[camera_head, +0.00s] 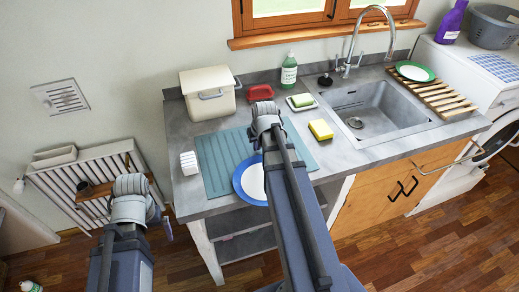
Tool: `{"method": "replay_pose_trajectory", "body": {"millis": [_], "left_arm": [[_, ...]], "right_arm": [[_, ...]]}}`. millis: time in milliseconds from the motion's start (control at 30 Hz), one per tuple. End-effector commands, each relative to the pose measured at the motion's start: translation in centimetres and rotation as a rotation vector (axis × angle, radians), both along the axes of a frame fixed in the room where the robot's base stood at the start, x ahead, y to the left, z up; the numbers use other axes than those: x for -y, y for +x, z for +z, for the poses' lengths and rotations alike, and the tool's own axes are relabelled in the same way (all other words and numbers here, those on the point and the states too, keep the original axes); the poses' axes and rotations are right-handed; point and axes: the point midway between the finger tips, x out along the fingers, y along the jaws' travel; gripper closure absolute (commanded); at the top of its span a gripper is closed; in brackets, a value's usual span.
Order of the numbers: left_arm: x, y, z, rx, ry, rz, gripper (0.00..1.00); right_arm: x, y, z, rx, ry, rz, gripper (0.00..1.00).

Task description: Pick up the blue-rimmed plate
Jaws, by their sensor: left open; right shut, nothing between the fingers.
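The blue-rimmed plate (241,182) lies near the front edge of the grey counter, overlapping the teal ribbed mat (217,155). It has a white centre, and my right arm covers its right side. My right gripper (264,108) is beyond the plate, above the back right part of the mat. It is shut and empty, with its fingers mostly hidden behind the wrist. My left gripper (130,186) is left of the counter, in front of the radiator and well away from the plate. It is open, with its fingers hard to make out.
A sink (375,112) with a tall tap and a wooden rack (437,95) holding a green-rimmed plate (415,72) are at the right. A cream bin (208,92), green bottle (289,70), yellow sponge (320,129) and white block (189,163) stand around the mat.

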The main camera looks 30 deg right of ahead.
Motion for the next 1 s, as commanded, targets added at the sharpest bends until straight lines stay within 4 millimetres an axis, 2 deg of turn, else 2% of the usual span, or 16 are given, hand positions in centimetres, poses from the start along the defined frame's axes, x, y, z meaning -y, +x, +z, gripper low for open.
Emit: {"method": "replay_pose_trajectory", "body": {"millis": [100, 200, 600, 867, 1000], "left_arm": [[0.0, 0.0, -0.1, 0.000, 0.000, 0.000, 0.02], [0.0, 0.0, 2.4, 0.000, 0.000, 0.000, 0.02], [0.0, 0.0, 8.4, 0.000, 0.000, -0.002, 0.02], [0.0, 0.0, 9.5, 0.000, 0.000, -0.002, 0.02], [0.0, 0.0, 9.2, 0.000, 0.000, -0.002, 0.02]], "right_arm": [[0.4, 2.5, -0.1, -0.002, 0.000, 0.002, 1.00], [0.1, 1.1, 2.4, -0.002, 0.000, 0.000, 1.00], [-0.4, -1.0, 8.4, -0.002, 0.000, 0.001, 1.00], [-0.5, -1.5, 9.5, -0.002, 0.000, 0.001, 1.00], [-1.5, -1.5, 9.2, -0.010, 0.001, 0.016, 0.85]]}}
